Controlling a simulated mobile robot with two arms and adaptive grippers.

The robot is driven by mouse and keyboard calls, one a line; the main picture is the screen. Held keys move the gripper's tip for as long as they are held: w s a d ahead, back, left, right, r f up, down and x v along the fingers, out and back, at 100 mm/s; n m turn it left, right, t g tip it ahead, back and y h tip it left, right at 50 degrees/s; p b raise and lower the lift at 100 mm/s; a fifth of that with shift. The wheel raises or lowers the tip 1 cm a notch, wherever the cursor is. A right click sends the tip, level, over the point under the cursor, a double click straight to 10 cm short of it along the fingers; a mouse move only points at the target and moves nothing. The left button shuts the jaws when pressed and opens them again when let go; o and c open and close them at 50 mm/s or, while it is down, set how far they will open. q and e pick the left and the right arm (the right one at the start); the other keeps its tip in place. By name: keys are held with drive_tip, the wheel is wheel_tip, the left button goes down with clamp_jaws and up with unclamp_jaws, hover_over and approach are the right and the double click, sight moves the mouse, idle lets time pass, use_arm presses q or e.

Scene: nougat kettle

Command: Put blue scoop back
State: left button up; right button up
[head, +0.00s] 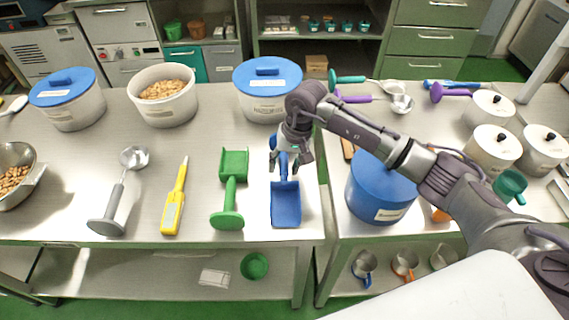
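The blue scoop (286,203) lies on the steel table near its front right corner, its pan toward the front edge and its handle pointing back. My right gripper (291,163) is over the scoop's handle, reaching in from the right. The fingers and the handle overlap in the picture, so I cannot tell whether they are shut on it. The scoop's pan appears at table level. My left gripper is not in view.
Left of the scoop lie a green scoop (230,190), a yellow thermometer-like tool (174,200) and a grey-handled ladle (120,188). White tubs with blue lids (267,90) stand behind. A blue container (381,188) stands right, under my arm. A gap separates the two tables.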

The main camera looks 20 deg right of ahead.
drive_tip(key=shift+r, duration=0.1)
drive_tip(key=shift+r, duration=0.2)
drive_tip(key=b+v, duration=0.3)
drive_tip(key=v, duration=0.8)
drive_tip(key=shift+d+r, duration=0.2)
drive_tip(key=shift+r, duration=0.15)
drive_tip(key=shift+f, duration=0.15)
